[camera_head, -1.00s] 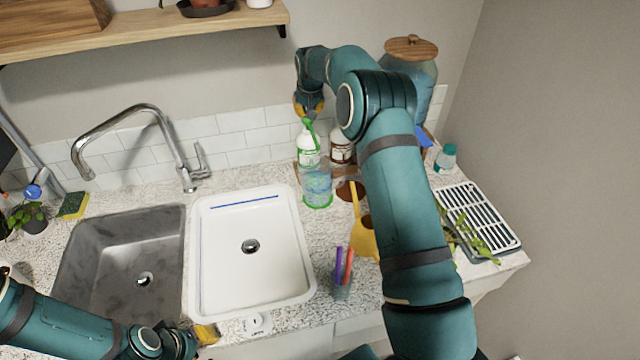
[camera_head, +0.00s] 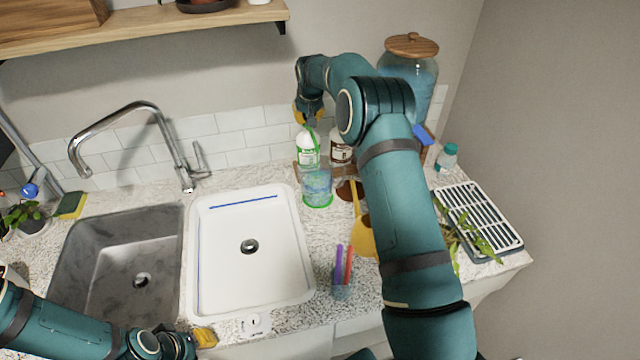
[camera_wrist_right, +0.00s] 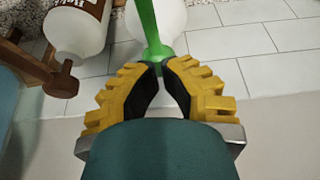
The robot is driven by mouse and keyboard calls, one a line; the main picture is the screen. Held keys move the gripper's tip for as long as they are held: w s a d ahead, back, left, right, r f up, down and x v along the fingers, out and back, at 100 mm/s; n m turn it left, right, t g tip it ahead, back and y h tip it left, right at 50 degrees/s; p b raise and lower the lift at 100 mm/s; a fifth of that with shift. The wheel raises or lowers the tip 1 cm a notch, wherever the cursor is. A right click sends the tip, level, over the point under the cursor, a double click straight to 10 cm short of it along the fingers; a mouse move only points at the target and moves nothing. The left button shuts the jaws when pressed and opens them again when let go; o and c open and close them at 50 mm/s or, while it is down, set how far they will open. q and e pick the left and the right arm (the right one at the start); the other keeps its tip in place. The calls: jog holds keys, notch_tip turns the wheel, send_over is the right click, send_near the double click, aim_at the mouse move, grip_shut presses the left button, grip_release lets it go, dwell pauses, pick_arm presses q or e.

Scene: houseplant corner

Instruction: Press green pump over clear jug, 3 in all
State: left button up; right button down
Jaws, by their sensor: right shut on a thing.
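A white bottle with a green label and green pump (camera_head: 307,150) stands at the back of the counter. Its green nozzle (camera_wrist_right: 147,22) shows in the right wrist view. A clear jug (camera_head: 317,188) with a green base stands in front of the bottle, under the pump. My right gripper (camera_head: 309,116) is over the pump head, pointing down; in the wrist view its yellow fingertips (camera_wrist_right: 160,68) are closed together at the green pump. My left gripper (camera_head: 204,337) is low at the counter's front edge, apart from the bottle; its finger gap is not clear.
A brown-labelled bottle (camera_head: 341,147) stands right beside the green one. A yellow watering can (camera_head: 362,236), a cup of markers (camera_head: 342,290), a drying rack (camera_head: 480,222) and a large lidded jar (camera_head: 411,75) are to the right. A white basin (camera_head: 296,270) lies left.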

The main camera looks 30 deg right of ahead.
jog(key=shift+s+f, duration=0.1)
jog(key=shift+f, duration=0.15)
jog(key=shift+r+p, duration=0.55)
jog(key=shift+r, duration=0.05)
jog(key=shift+r+p, duration=0.95)
jog(key=shift+r, duration=0.6)
jog(key=shift+w+f, duration=0.2)
jog(key=shift+s+f+b, duration=0.1)
jog(key=shift+f+b, duration=1.1)
jog(key=shift+f, duration=0.8)
